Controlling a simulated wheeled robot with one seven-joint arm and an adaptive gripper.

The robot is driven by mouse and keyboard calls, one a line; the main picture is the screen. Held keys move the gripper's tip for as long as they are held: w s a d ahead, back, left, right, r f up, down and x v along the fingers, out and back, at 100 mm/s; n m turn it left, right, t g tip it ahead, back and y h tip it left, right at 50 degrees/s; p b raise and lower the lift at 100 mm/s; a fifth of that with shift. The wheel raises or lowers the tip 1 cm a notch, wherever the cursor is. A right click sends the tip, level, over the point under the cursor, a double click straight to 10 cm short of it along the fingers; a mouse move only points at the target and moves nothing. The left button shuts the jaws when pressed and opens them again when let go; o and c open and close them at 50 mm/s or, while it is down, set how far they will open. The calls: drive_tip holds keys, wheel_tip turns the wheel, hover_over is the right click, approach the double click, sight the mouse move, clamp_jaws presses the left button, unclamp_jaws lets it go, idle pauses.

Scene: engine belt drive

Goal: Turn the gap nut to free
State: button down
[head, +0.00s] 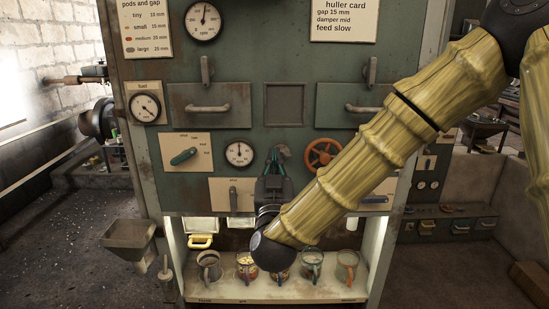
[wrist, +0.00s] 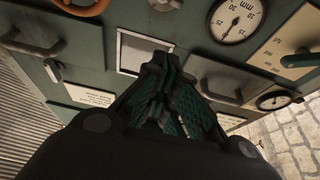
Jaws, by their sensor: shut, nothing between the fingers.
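No part labelled as the gap nut can be read. A cream plate with a small grey upright lever (head: 233,194) sits low on the green panel, left of my wrist; its lettering is too small to read. An orange handwheel (head: 323,152) is right of my gripper, and a round white gauge (head: 239,153) is left of it. That gauge also shows in the wrist view, marked MM (wrist: 235,20). My gripper (head: 279,155) points up before the panel, between gauge and wheel. In the wrist view its green-padded fingers (wrist: 164,65) are together and empty. My wrist hides the panel behind it.
A teal lever (head: 184,156) is on a plate at left. Drawer handles (head: 208,108) project above. Several mugs (head: 312,264) stand on the lit shelf below, close to my arm's elbow. A hopper (head: 130,234) stands at lower left. A card (head: 344,20) reads gap 15 mm.

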drive_tip(key=p+x, duration=0.3)
drive_tip(key=x, duration=0.6)
drive_tip(key=shift+w+d+r, duration=0.1)
drive_tip(key=shift+w+r, duration=0.1)
drive_tip(key=shift+w, duration=0.05)
wheel_tip(320, 180, down, 2)
drive_tip(key=shift+f+p, duration=0.1)
drive_tip(key=shift+p, duration=0.3)
drive_tip(key=shift+f+p, duration=0.35)
drive_tip(key=shift+f, duration=0.75)
drive_tip(key=shift+w+n, duration=0.1)
drive_tip(key=shift+n, duration=0.2)
